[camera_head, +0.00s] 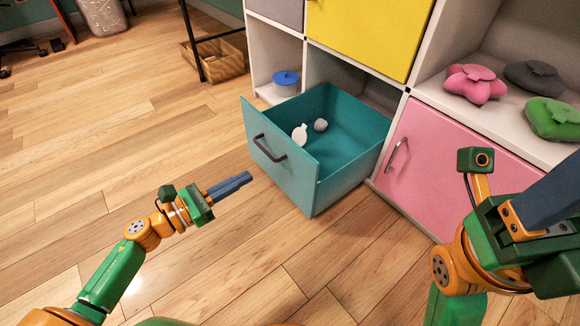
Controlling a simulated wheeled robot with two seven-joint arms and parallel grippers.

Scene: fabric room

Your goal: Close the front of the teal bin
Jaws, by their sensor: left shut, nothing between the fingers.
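The teal bin (279,172) is a drawer at the bottom of a white shelf unit, and it is pulled well out. Its front panel carries a dark handle (268,149). A white object (300,134) and a pale round object (320,125) lie inside it. My left gripper (231,186) is shut and empty, above the floor just left of the bin's front panel and apart from it. My right arm (497,235) shows at the lower right, in front of the pink door; its fingertips are not clearly visible.
A pink door (440,160) with a grey handle is right of the bin. Above it, a shelf holds pink, dark grey and green soft items (552,118). A blue-lidded pot (286,82) sits in the left cubby. A wicker basket (213,61) stands further back.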

